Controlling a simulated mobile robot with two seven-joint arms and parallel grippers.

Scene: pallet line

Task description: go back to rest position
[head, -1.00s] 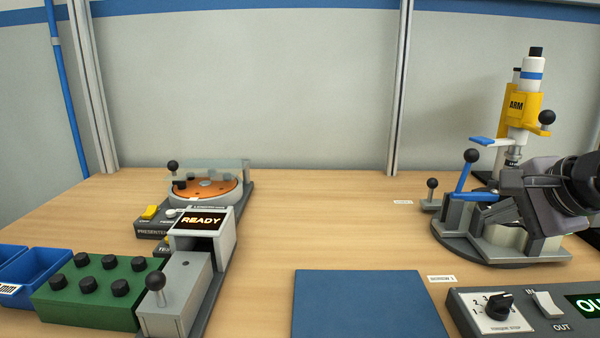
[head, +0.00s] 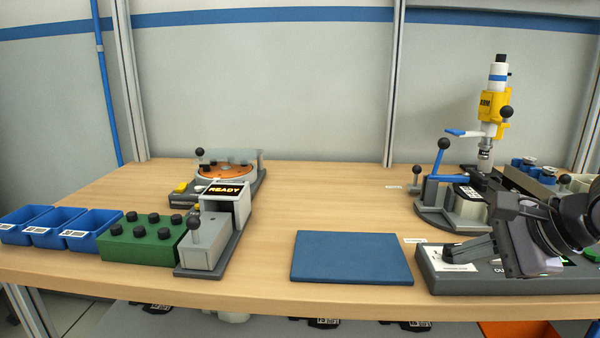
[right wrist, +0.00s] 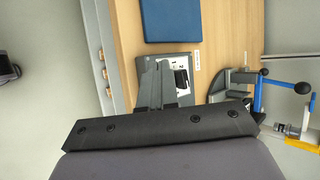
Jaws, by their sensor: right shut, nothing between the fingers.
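My right gripper (head: 468,252) is in front of the grey control box (head: 505,283) at the right of the head view and hides much of it. It is shut and empty. In the right wrist view its fingers (right wrist: 156,82) lie together, with the control box (right wrist: 183,62) behind them. My left gripper is not in view.
The blue mat (head: 350,258) lies bare at the table's front middle. The yellow-and-white press (head: 492,110) with its blue lever (head: 438,163) stands at the back right. A green block with black knobs (head: 145,238), blue bins (head: 40,228) and the READY unit (head: 215,225) stand left.

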